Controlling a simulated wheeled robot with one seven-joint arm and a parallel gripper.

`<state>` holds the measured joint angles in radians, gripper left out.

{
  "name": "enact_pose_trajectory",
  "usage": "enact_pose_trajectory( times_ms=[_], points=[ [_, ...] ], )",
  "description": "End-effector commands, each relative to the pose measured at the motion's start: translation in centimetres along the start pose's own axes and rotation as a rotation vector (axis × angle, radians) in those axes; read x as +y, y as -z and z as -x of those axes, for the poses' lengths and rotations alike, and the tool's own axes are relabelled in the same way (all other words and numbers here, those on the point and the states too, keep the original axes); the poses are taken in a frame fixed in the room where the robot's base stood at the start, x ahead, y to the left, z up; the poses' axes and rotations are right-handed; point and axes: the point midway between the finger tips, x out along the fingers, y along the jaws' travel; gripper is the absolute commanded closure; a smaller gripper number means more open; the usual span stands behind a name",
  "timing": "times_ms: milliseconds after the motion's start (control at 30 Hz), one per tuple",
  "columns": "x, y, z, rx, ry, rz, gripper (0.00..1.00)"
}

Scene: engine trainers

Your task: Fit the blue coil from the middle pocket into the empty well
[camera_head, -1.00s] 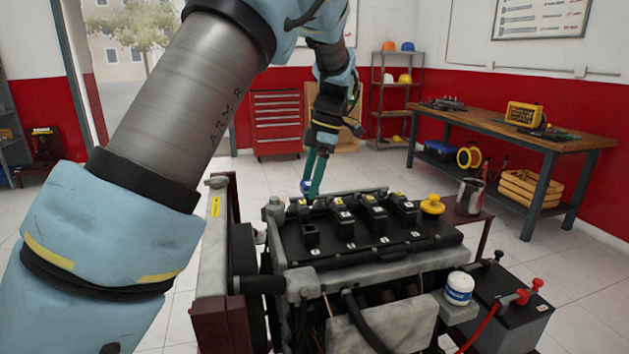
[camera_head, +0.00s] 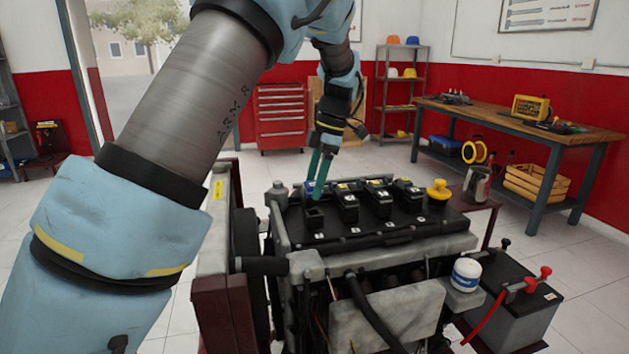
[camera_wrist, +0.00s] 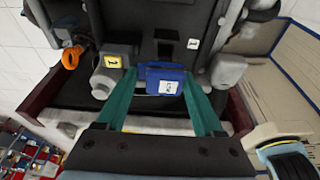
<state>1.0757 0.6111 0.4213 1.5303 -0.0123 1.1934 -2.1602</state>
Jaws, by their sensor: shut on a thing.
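The blue coil (camera_wrist: 165,82) is between the green fingers of my gripper (camera_wrist: 163,98) in the wrist view, with a white label facing up. In the head view the blue coil (camera_head: 309,187) shows just beside the fingertips of my gripper (camera_head: 316,190), over the back left of the engine's black cover (camera_head: 385,235). The empty well (camera_head: 314,216) is a dark square opening at the cover's left end, in front of the coil. The coil appears outside it; its underside is hidden. The middle pocket cannot be made out.
Several black coils (camera_head: 347,205) stand in a row right of the well. A yellow cap (camera_head: 438,190), a white filter (camera_head: 466,274) and a battery (camera_head: 512,305) are to the right. A wooden workbench (camera_head: 520,120) stands farther back.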

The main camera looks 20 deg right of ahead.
Motion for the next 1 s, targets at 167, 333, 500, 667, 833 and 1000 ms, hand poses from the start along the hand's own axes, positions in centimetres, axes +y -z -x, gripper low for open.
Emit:
enact_pose_trajectory(
  times_ms=[167, 333, 500, 667, 833, 1000],
  points=[
    [0.0, -0.1, -0.3, 0.000, 0.000, 0.000, 0.96],
    [0.0, -0.1, -0.3, 0.000, 0.000, 0.000, 0.96],
    [0.0, -0.1, -0.4, 0.000, 0.000, 0.000, 0.96],
    [0.0, -0.2, -0.8, 0.001, 0.001, 0.000, 0.96],
    [0.0, -0.4, -1.3, 0.001, 0.001, 0.000, 0.96],
    [0.0, -0.5, -1.7, 0.001, 0.001, 0.000, 0.96]
  ],
)
